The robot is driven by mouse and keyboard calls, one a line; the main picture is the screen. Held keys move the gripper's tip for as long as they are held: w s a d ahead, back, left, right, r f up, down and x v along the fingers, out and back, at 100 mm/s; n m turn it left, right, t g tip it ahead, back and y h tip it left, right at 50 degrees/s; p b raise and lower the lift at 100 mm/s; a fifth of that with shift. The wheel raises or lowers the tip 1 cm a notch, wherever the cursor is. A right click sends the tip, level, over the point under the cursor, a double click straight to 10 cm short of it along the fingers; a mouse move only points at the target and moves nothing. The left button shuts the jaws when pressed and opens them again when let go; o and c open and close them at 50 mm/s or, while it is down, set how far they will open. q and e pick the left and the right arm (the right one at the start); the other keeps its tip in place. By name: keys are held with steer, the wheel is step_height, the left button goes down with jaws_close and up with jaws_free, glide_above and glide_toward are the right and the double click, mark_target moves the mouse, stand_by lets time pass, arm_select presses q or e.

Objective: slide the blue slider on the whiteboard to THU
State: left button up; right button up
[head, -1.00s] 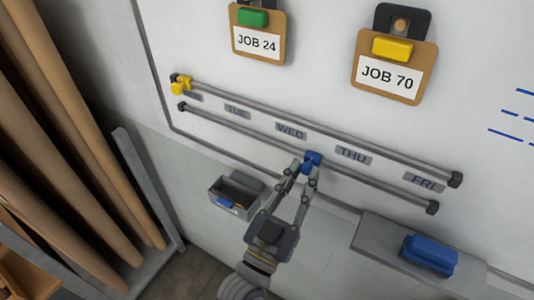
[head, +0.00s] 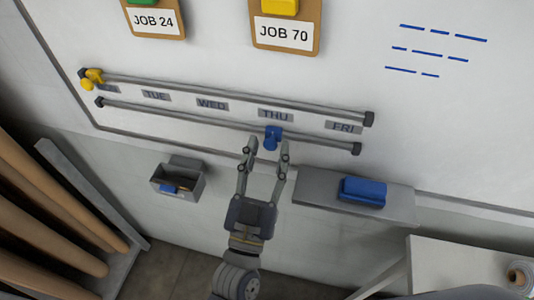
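The blue slider (head: 272,137) sits on the lower rail (head: 200,120) of the whiteboard (head: 370,90), just below the THU label (head: 276,115). My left gripper (head: 267,148) is open at the slider, its fingers spread to either side of the slider's lower end. A gap shows between the left finger and the slider; the right finger is close to it, and I cannot tell whether they touch. The yellow slider (head: 94,77) is at the far left of the upper rail (head: 220,93). My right gripper is not in view.
A small grey bin (head: 178,182) hangs below the rails at left. A grey ledge (head: 400,202) with a blue eraser (head: 363,190) is at right. JOB 24 (head: 154,20) and JOB 70 (head: 284,34) boards hang above. Brown rolls (head: 60,235) stand at lower left.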

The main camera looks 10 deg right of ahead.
arm_select(q)
steer(key=shift+s+f, duration=0.15)
steer(key=v, duration=1.1)
steer(key=shift+s, duration=0.35)
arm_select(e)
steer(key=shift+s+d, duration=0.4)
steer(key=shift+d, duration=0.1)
arm_select(q)
steer(key=shift+a, duration=0.1)
